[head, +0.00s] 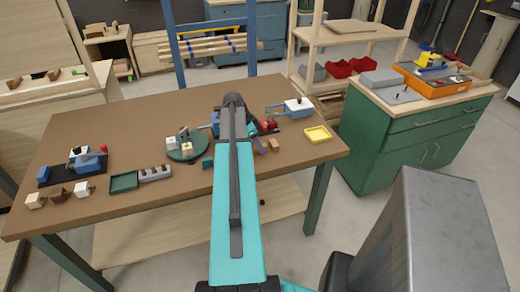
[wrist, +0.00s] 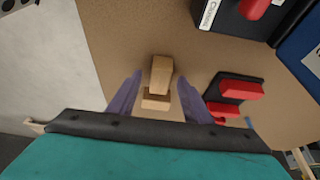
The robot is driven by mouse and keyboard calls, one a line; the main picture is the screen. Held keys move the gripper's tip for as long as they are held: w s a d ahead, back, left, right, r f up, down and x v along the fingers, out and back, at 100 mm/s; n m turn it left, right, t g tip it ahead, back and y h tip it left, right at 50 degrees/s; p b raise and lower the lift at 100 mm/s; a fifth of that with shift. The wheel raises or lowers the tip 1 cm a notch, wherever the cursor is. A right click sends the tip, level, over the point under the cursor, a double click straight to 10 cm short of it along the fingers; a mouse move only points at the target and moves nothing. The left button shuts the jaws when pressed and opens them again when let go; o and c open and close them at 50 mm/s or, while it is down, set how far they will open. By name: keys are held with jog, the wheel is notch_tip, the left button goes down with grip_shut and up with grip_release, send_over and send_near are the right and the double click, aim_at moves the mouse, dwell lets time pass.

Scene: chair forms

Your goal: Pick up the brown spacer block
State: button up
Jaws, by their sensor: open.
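A light brown wooden block, which looks like the spacer block (wrist: 161,72), lies on the brown tabletop (wrist: 125,35) in the wrist view. A stepped lower part shows at its near end; I cannot tell whether it is the same piece. In the head view the block (head: 274,146) is near the table's front edge, right of my arm. My gripper (wrist: 160,82) is open, with one purple finger on each side of the block and gaps visible. I cannot tell how far above the table the fingertips are. In the head view my arm hides most of my gripper (head: 260,147).
A black and red piece (wrist: 238,90) lies close to the right finger. A dark labelled box (wrist: 240,18) stands beyond it. The table edge runs down the left of the wrist view.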

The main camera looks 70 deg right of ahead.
jog(key=shift+c, duration=0.2)
grip_shut()
jog(key=shift+r, duration=0.15)
jog(key=shift+r+b, duration=0.8)
jog(key=shift+r, duration=0.85)
jog(key=s+a+b, duration=0.3)
jog(key=a, duration=0.4)
jog(key=s+a+r+b, duration=0.1)
jog(key=s+a+b, duration=0.2)
jog(key=a, duration=0.4)
jog(key=shift+a+r, duration=0.2)
jog(key=shift+a, duration=0.2)
